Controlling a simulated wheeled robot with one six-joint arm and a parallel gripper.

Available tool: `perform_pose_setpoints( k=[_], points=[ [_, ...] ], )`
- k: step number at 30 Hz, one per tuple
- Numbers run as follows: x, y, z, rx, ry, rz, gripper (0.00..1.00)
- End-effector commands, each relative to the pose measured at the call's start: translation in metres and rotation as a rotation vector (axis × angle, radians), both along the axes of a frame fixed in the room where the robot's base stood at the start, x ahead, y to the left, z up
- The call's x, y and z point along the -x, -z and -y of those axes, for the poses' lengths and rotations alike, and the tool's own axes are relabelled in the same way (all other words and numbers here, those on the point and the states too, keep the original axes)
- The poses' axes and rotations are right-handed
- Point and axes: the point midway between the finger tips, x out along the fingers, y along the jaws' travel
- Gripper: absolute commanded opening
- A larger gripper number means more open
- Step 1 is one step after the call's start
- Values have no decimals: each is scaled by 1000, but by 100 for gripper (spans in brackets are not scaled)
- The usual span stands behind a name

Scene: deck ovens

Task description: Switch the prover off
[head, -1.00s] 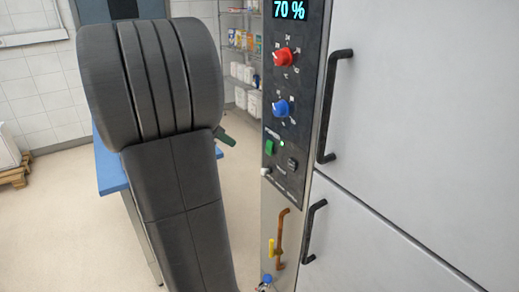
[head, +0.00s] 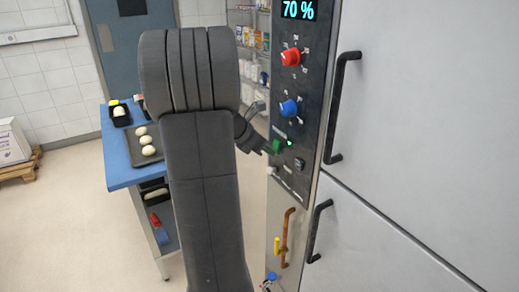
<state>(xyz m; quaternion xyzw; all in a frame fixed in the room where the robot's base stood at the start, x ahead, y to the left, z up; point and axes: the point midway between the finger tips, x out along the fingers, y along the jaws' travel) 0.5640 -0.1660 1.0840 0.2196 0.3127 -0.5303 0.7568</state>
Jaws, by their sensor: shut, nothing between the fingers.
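The prover's dark control panel (head: 303,90) stands right of centre, with a lit display (head: 299,10) reading 70 %. A green switch (head: 278,146) sits low on the panel, with a small lit green lamp (head: 290,142) beside it. A black switch (head: 299,163) is just below and to the right. My gripper (head: 268,150) is shut and empty, its dark tips at the left side of the green switch. I cannot tell whether they touch it. My arm hides part of the gripper.
A red knob (head: 291,57) and a blue knob (head: 290,107) stick out above the switches. Black door handles (head: 340,105) are to the right. A blue table (head: 118,172) with dough trays is at left.

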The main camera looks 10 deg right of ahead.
Motion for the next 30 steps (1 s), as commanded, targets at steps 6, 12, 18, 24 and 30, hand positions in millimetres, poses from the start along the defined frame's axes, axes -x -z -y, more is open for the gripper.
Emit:
perform_pose_setpoints(
  k=[6,12,18,24,30],
  points=[
    [-1,0,1,0,-1,-1,0],
    [0,2,2,5,-1,1,0],
    [-1,10,6,71,0,23,0],
    [-2,2,7,90,1,30,0],
    [-2,-3,7,91,1,32,0]
  ],
)
